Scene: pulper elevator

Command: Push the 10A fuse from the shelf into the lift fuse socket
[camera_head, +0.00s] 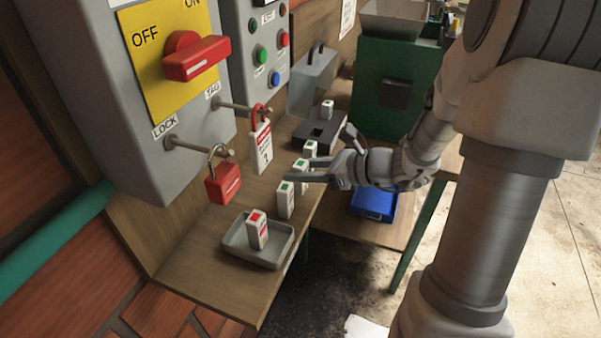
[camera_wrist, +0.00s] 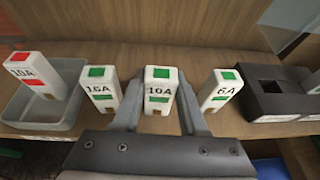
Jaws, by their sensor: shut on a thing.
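The 10A fuse with green marks (camera_wrist: 160,88) stands upright on the wooden shelf, between the two fingers of my gripper (camera_wrist: 160,102) in the wrist view. The fingers are shut on its sides. In the head view my gripper (camera_head: 306,169) reaches in from the right, and the fuse (camera_head: 300,167) shows partly behind it. The black socket block (camera_head: 320,138) lies further back on the shelf; its open square hole shows in the wrist view (camera_wrist: 271,86). A white fuse stands at the block's far end (camera_head: 327,110).
A 16A fuse (camera_wrist: 101,90) and a 6A fuse (camera_wrist: 221,90) stand close on either side. A grey tray (camera_head: 232,243) holds a red-marked 10A fuse (camera_head: 257,230). A red padlock (camera_head: 223,183) and a tagged lock (camera_head: 261,145) hang above the shelf from the switch box (camera_head: 120,90).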

